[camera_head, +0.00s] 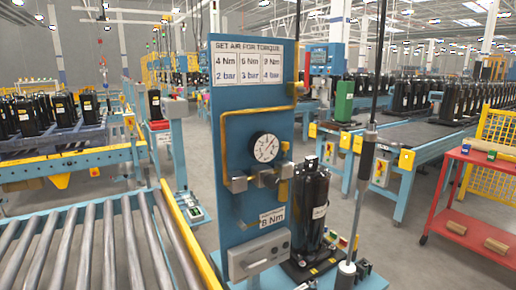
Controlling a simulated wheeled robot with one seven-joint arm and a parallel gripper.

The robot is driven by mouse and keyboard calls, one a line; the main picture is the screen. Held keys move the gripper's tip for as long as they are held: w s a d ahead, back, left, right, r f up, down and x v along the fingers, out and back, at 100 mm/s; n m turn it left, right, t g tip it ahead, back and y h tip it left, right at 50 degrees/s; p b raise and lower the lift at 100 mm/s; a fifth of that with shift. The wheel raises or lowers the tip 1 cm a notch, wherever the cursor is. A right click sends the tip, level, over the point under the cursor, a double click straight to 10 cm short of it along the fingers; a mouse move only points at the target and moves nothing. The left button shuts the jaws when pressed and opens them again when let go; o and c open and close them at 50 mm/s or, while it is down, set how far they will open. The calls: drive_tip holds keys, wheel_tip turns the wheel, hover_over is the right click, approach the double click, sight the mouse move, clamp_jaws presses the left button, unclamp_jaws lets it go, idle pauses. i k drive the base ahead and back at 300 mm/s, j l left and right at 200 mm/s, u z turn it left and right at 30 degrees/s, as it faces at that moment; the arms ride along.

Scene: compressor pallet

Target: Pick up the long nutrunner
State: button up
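A long nutrunner (366,158) hangs from a black cable at the right of the blue panel. It has a dark grip with a grey collar above it and a thin shaft slanting down. The shaft ends near a dark piece with a light grey top (347,267) at the bottom; I cannot tell whether they are joined. A black compressor (313,205) stands upright just left of the nutrunner, on a dark base. My gripper is not in this view.
The blue panel (230,140) carries a pressure gauge (265,147), yellow piping, a torque sign (248,62) and an "8 Nm" label. A roller conveyor (90,245) is at left. A red cart (480,175) stands at right. Grey floor lies between.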

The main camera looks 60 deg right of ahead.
sight(347, 269)
drive_tip(key=z, duration=1.75)
drive_tip(key=i+l+u, duration=0.2)
drive_tip(key=k+l, duration=0.05)
drive_tip(key=k, duration=0.05)
